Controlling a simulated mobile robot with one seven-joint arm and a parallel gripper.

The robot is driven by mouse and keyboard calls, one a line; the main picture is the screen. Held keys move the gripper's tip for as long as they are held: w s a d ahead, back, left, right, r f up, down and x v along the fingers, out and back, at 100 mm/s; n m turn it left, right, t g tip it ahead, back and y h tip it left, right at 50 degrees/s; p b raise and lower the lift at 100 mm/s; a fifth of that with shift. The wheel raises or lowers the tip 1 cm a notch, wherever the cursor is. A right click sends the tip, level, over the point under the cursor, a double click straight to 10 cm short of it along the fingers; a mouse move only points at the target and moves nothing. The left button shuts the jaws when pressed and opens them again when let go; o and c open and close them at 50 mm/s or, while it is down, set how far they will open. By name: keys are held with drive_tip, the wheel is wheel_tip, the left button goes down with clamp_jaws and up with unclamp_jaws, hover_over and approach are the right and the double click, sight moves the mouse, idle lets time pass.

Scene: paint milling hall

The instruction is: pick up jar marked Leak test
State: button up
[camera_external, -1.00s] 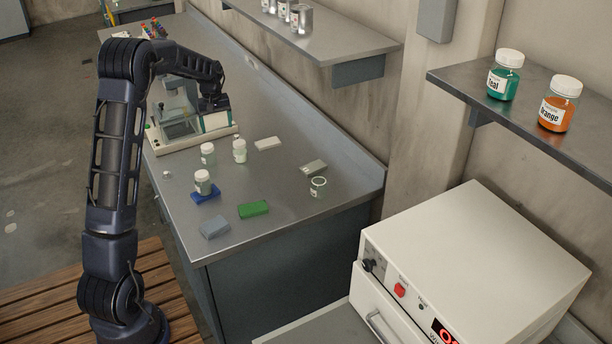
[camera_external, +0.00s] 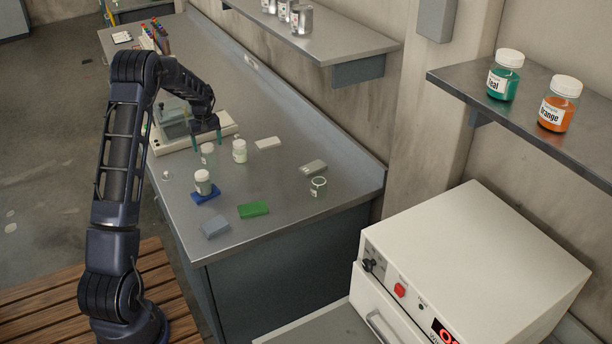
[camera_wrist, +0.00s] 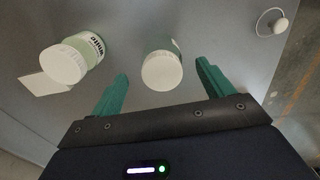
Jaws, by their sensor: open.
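No label reading "Leak test" is legible in either view. My gripper (camera_external: 207,140) is open above the bench. A small white-lidded jar (camera_external: 207,155) stands just below it, partly behind the fingers. In the wrist view my gripper (camera_wrist: 162,74) has teal fingers either side of that jar's lid (camera_wrist: 162,71), with gaps showing. Its label is turned out of view. A third jar (camera_external: 203,183) stands on a blue block.
An open glass jar (camera_external: 318,188), a green block (camera_external: 253,210), a grey-blue block (camera_external: 214,228), a grey block (camera_external: 313,167) and a pale block (camera_external: 267,143) are on the bench. A boxed instrument (camera_external: 176,120) stands behind my gripper. Teal (camera_external: 505,75) and Orange (camera_external: 559,104) jars are shelved.

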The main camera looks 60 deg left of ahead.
sight(209, 155)
wheel_tip(209, 155, down, 5)
drive_tip(key=shift+s+a, duration=0.1)
drive_tip(key=shift+a, duration=0.05)
drive_tip(key=c, duration=1.1)
